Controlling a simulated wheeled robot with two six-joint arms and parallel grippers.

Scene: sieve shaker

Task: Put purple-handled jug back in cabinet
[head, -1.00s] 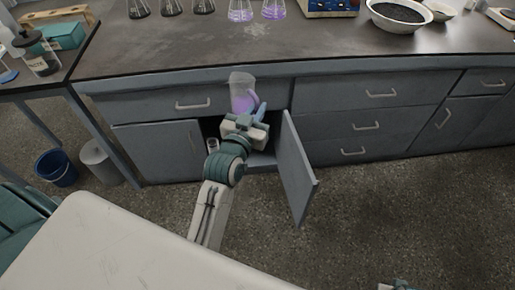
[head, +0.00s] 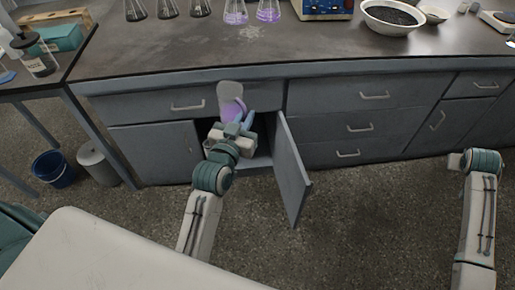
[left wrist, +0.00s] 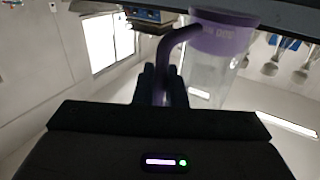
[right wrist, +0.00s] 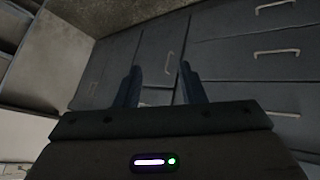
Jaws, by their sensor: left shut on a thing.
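My left arm hides much of the inside. My right gripper (right wrist: 158,85) is open and empty, facing closed drawers.
Flasks (head: 235,12), a blue instrument (head: 325,8) and a bowl of dark grains (head: 392,18) stand on the counter (head: 180,62). A blue bin (head: 54,169) and a grey bin (head: 97,163) are on the floor at left. The floor right of the door is clear.

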